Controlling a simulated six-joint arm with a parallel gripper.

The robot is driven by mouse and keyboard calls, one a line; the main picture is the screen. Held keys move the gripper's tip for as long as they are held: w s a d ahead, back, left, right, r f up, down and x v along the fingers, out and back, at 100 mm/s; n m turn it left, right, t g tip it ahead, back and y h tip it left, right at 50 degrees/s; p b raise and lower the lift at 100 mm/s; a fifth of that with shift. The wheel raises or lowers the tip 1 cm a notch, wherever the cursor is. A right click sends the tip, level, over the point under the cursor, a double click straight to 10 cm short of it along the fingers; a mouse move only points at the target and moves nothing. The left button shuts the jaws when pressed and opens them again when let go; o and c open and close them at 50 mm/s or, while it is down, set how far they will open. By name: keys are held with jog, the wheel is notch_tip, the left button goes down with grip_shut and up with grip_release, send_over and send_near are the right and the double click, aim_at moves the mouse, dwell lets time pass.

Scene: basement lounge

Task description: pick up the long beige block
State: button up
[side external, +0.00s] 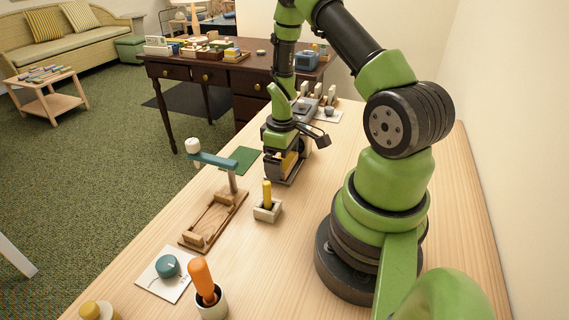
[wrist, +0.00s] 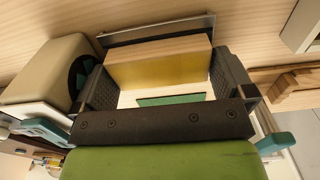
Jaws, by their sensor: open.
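The long beige block (wrist: 160,62) is in the wrist view, with a pale wood-toned upper face and a yellower, shaded front face. It lies crosswise between the two fingers of my gripper (wrist: 165,85). The fingers are open, one at each end of the visible block, very close to it; I cannot tell whether they touch it. In the side external view my gripper (side external: 286,165) is low over the table, and a yellow-tan part of the block (side external: 290,163) shows between its dark parts. The block's lower part is hidden there.
A wooden stand with a teal-topped arm (side external: 215,160), a holder with a yellow peg (side external: 267,210), a teal knob (side external: 167,266) and an orange-handled tool in a cup (side external: 202,280) stand nearer the camera. A green mat (side external: 240,159) lies left of my gripper. Small items stand behind it.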

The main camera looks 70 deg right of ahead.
jog(key=c, duration=0.6)
jog(key=shift+c, duration=0.2)
